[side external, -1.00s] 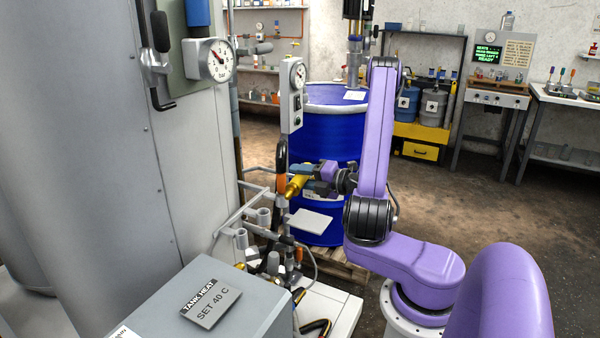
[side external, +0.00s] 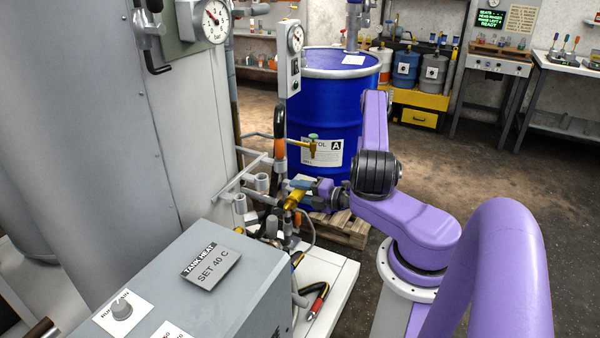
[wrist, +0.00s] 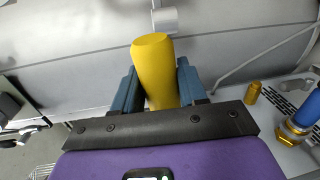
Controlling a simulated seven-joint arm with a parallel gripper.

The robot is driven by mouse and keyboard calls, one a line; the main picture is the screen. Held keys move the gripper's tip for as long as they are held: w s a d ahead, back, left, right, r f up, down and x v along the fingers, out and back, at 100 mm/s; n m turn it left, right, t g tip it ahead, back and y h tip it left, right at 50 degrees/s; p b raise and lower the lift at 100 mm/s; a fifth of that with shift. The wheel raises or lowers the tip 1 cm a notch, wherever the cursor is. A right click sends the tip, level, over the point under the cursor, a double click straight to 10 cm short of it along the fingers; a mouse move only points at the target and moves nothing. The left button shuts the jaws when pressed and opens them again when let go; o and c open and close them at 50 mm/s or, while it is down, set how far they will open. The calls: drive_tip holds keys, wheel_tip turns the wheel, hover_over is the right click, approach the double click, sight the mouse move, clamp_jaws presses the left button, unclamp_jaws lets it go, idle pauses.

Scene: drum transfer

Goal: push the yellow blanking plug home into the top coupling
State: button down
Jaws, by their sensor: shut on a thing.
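The yellow blanking plug (side external: 293,200) is held in my gripper (side external: 303,191), tilted, beside the pipework at the tank's right side. In the wrist view the plug (wrist: 155,65) stands out past the two blue fingers, which are shut on it. A light grey cylindrical stub (wrist: 165,18) lies just beyond the plug's far end in the wrist view. It may be the top coupling, but I cannot tell for certain. I cannot tell whether the plug touches it.
The grey heater box (side external: 215,275) stands in front, left of my gripper. A control post with a gauge (side external: 293,75) and an orange-sleeved hose (side external: 280,138) rise behind. The blue drum (side external: 325,110) has a tap (side external: 316,146) facing the work. A brass fitting (wrist: 252,93) sits right of the plug.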

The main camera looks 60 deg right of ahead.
wheel_tip(320, 180, down, 8)
drive_tip(key=shift+m, duration=0.4)
drive_tip(key=shift+a, duration=2.95)
drive_tip(key=shift+a, duration=2.25)
drive_tip(key=c, duration=0.5)
unclamp_jaws()
drive_tip(key=shift+s+d, duration=0.1)
drive_tip(key=shift+s, duration=0.05)
drive_tip(key=shift+s+r, duration=0.25)
drive_tip(key=shift+s, duration=1.65)
drive_tip(key=shift+s+r, duration=0.3)
drive_tip(key=shift+s, duration=1.65)
drive_tip(key=shift+s+r, duration=0.25)
drive_tip(key=shift+s, duration=1.65)
drive_tip(key=shift+s, duration=0.1)
